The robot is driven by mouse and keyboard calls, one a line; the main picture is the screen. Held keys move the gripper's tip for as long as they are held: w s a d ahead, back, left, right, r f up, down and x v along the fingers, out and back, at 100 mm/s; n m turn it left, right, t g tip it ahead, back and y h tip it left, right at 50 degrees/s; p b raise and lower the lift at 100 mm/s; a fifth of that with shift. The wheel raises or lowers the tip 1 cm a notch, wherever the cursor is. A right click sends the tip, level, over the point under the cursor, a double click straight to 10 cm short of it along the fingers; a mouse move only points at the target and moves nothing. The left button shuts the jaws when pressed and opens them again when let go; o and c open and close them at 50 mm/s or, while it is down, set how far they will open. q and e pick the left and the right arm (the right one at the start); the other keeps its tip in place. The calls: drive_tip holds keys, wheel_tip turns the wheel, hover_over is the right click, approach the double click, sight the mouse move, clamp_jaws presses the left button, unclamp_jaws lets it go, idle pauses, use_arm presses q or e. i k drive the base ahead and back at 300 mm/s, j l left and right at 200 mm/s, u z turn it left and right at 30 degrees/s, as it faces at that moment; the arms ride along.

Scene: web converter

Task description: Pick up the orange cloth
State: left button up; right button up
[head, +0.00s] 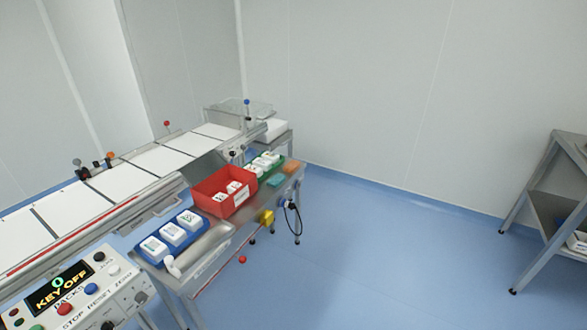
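A small flat orange item (291,167), which looks like the orange cloth, lies at the far right end of the narrow metal side table (215,241). A flat teal item (275,181) lies just in front of it. The orange item is small in view, so its folds cannot be made out. Neither of my grippers shows in the head view.
A red bin (218,206), a blue tray (150,252) and a green tray (279,165) hold white packs. A conveyor (120,213) runs behind. A control panel (111,278) is front left. A metal shelf (555,202) stands right. Blue floor (390,250) between is clear.

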sight(292, 165)
drive_tip(key=u, duration=3.2)
drive_tip(key=z, duration=3.2)
drive_tip(key=i+l+u, duration=0.1)
drive_tip(key=i+l, duration=0.15)
drive_tip(key=i+l+u, duration=0.1)
drive_tip(key=i+l, duration=0.2)
drive_tip(key=i+l+u, duration=0.1)
drive_tip(key=i+l, duration=0.2)
drive_tip(key=i+l+u, duration=0.1)
drive_tip(key=i+l, duration=0.2)
drive_tip(key=i+l+u, duration=0.1)
drive_tip(key=i+l, duration=0.15)
drive_tip(key=l, duration=0.2)
drive_tip(key=i+l+u, duration=0.1)
drive_tip(key=i+l, duration=0.15)
drive_tip(key=i+l+u, duration=0.1)
drive_tip(key=l, duration=0.4)
drive_tip(key=i+l+u, duration=0.15)
drive_tip(key=i+l, duration=0.15)
drive_tip(key=l, duration=0.1)
